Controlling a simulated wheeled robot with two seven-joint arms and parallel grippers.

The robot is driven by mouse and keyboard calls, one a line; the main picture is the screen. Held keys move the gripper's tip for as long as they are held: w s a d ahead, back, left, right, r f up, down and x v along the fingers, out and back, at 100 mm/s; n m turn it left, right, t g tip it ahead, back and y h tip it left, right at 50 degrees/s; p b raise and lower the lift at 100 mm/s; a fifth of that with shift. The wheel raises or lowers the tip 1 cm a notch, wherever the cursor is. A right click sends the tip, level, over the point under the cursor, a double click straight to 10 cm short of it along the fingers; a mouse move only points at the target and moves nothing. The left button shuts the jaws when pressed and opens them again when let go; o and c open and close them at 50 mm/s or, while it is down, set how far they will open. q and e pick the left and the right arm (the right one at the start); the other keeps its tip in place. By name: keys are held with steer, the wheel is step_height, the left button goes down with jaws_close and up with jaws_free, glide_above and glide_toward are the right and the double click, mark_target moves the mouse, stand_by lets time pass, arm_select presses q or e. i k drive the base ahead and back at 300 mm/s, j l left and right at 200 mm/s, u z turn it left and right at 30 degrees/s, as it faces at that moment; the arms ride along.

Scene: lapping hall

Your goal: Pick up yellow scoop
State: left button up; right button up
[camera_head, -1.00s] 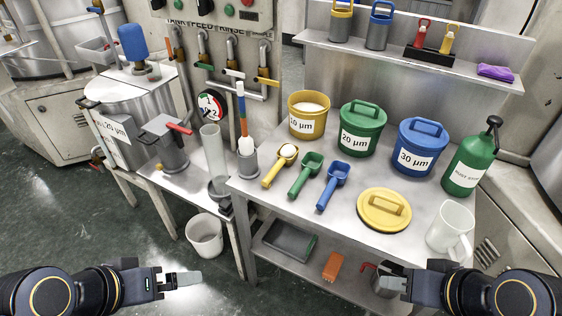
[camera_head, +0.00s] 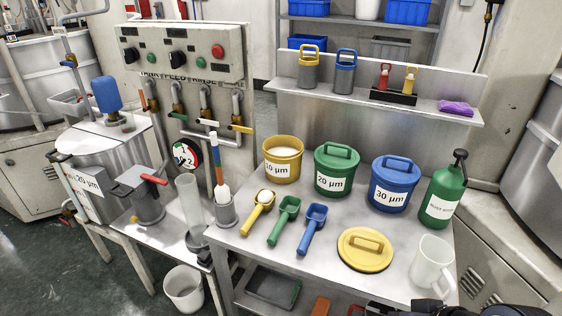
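The yellow scoop (camera_head: 258,213) lies on the steel table, its handle pointing toward the front left. Its bowl holds something white. A green scoop (camera_head: 284,220) and a blue scoop (camera_head: 312,229) lie to its right. Behind it stands the open yellow tub (camera_head: 282,158) marked 10 µm, with white content. My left gripper is out of view. A dark part of my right arm shows at the bottom right edge, but its fingertips are not visible. Nothing of mine touches the scoop.
Green tub (camera_head: 336,171), blue tub (camera_head: 394,184) and green bottle (camera_head: 442,195) stand at the back. The yellow lid (camera_head: 366,250) and white jug (camera_head: 431,266) are at front right. A holder with a striped brush (camera_head: 224,211) stands left of the scoops.

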mark_target(265, 200)
steer(key=i+j+z, duration=0.1)
steer(key=i+j, duration=0.15)
steer(key=i+j+z, duration=0.1)
steer(key=j, duration=0.25)
steer(key=i+j+z, duration=0.1)
steer(key=i+j, duration=0.2)
steer(key=i+j+z, duration=0.1)
steer(key=j, duration=0.3)
steer(key=i, duration=0.1)
